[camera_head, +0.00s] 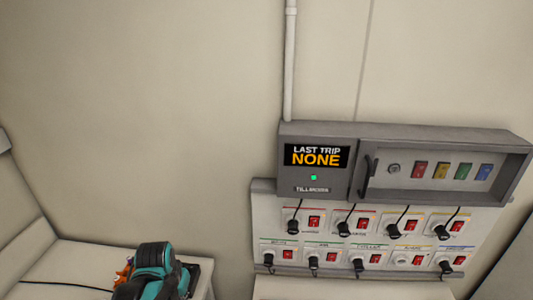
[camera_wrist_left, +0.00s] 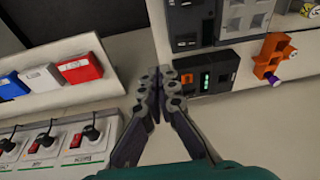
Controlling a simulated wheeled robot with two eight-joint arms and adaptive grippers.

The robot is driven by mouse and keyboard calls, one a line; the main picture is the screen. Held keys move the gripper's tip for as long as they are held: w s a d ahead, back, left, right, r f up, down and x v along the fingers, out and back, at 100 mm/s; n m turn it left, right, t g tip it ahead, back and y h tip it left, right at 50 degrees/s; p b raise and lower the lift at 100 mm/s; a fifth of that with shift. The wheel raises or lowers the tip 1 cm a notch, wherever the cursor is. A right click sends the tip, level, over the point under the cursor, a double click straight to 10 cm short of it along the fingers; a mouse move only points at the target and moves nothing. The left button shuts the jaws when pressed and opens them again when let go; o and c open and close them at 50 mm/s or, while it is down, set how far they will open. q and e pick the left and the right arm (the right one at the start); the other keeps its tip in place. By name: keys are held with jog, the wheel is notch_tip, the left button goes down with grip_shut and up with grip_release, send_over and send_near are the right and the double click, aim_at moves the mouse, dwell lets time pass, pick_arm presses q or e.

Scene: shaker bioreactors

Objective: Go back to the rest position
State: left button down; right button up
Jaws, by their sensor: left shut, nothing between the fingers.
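My left gripper (camera_wrist_left: 155,98) shows in the left wrist view with its fingertips together and nothing between them. It is over a pale floor or surface, apart from the devices around it. In the head view a teal and black part of my left arm shows at the bottom left, and the fingers cannot be made out. My right gripper is in neither view.
A grey panel box with a "LAST TRIP NONE" display (camera_head: 317,156) hangs on the wall above a socket board (camera_head: 268,213) with several plugs and red switches. In the left wrist view, an orange object (camera_wrist_left: 271,62) stands beside a dark device (camera_wrist_left: 206,71).

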pick_arm(q)
jog(key=s+d+f+t+b, duration=0.4)
jog(key=s+d+b, duration=0.2)
jog(key=s+b, duration=0.2)
jog(key=shift+n+b, duration=0.3)
